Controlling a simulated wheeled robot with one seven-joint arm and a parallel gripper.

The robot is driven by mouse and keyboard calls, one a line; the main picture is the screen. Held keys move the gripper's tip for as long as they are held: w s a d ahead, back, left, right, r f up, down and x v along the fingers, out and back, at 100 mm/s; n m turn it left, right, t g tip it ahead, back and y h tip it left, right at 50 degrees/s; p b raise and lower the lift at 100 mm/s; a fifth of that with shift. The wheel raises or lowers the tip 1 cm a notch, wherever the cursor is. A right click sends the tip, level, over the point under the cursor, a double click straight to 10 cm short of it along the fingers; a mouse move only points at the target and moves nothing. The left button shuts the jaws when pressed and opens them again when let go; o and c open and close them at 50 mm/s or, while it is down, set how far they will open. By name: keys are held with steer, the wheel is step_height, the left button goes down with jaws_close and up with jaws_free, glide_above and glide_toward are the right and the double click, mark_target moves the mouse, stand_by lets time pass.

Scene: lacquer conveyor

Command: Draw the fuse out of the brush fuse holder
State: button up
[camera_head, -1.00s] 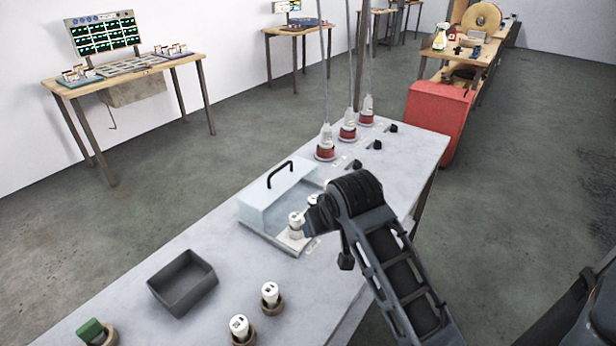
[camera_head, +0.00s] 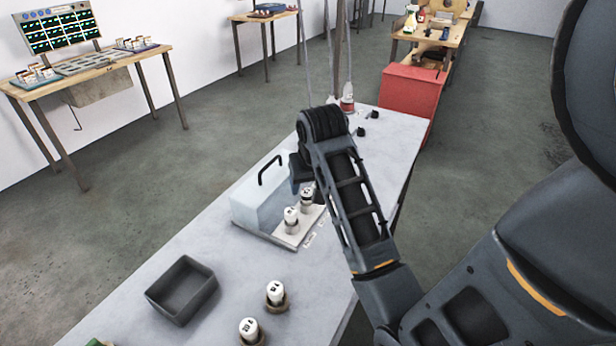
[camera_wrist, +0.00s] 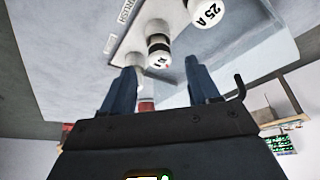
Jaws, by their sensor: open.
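A pale base plate (camera_head: 290,241) on the table carries upright white fuses with dark bands. A near fuse (camera_head: 291,215) and a farther fuse (camera_head: 307,197) show in the head view. In the wrist view, one fuse (camera_wrist: 158,48) stands just beyond my fingertips, between their lines, and a fuse marked 25 A (camera_wrist: 207,12) stands to its right. A partly cut-off label ending in "RUSH" (camera_wrist: 126,12) is on the plate. My gripper (camera_wrist: 160,70) is open and empty. In the head view my arm hides its fingertips and the plate's far end.
A pale box-shaped cover (camera_head: 252,207) with a black handle (camera_head: 271,169) stands left of the plate. A dark open tray (camera_head: 182,290) and two fuses in brown round holders (camera_head: 276,300) are nearer. Black knobs (camera_head: 372,115) and a red-based hanging fitting (camera_head: 347,104) stand farther along.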

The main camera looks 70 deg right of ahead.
mark_target(307, 192)
steer(key=shift+x, duration=2.45)
steer(key=shift+c, duration=0.3)
steer(key=c, duration=0.9)
steer(key=o, duration=1)
steer(key=shift+c, duration=0.2)
steer(key=shift+r, duration=0.1)
steer(key=v, duration=0.7)
steer(key=shift+a+r, duration=0.15)
steer(key=shift+r, duration=0.2)
steer(key=shift+s, duration=0.1)
